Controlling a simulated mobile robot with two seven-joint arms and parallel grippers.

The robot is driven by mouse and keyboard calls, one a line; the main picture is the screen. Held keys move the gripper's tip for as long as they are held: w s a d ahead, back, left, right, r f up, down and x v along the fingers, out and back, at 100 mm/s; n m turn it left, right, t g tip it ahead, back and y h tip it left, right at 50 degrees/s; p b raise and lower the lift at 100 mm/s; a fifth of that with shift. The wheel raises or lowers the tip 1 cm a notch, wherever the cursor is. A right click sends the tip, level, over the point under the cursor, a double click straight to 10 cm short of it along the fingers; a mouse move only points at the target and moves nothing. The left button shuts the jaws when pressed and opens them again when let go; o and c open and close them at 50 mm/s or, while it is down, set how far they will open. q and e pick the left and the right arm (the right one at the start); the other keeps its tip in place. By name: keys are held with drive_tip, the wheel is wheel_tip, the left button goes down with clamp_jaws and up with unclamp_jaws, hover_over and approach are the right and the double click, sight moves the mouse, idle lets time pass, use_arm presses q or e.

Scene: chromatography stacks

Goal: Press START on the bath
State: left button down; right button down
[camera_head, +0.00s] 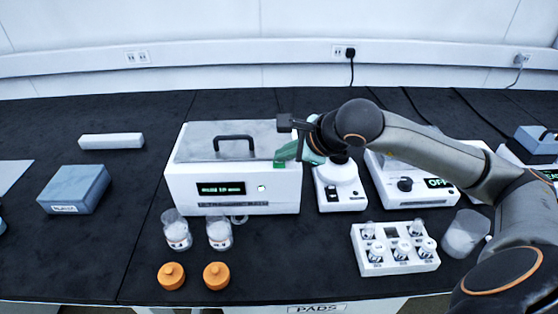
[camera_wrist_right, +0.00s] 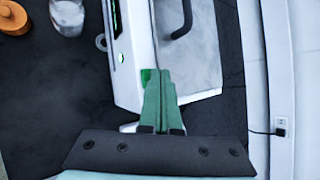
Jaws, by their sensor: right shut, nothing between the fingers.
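The bath (camera_head: 183,178) is a white box with a grey lid and black handle, and it also shows in the wrist view (camera_wrist_right: 135,80). Its front has a dark display (camera_head: 221,188) and a small lit green spot (camera_head: 262,188). A bright green patch (camera_head: 279,165) sits at the top front edge near the right corner; I cannot read a START label. My right gripper (camera_head: 285,155), with teal fingers, is shut and empty beside this patch. In the wrist view its fingertips (camera_wrist_right: 159,72) overlap the patch; contact cannot be told. My left gripper is not in view.
Two clear jars (camera_head: 177,232) and two orange caps (camera_head: 171,276) stand before the bath. A white device (camera_head: 342,190) is close on its right, with a white vial rack (camera_head: 394,266) in front. A blue-grey block (camera_head: 75,190) lies left. Dark table is clear between block and bath.

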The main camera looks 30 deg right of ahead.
sight(284, 164)
drive_tip(key=shift+r+p, duration=0.35)
drive_tip(key=shift+r, duration=0.45)
drive_tip(key=shift+r+p, duration=1.65)
drive_tip(key=shift+r, duration=0.9)
drive_tip(key=shift+f, duration=0.1)
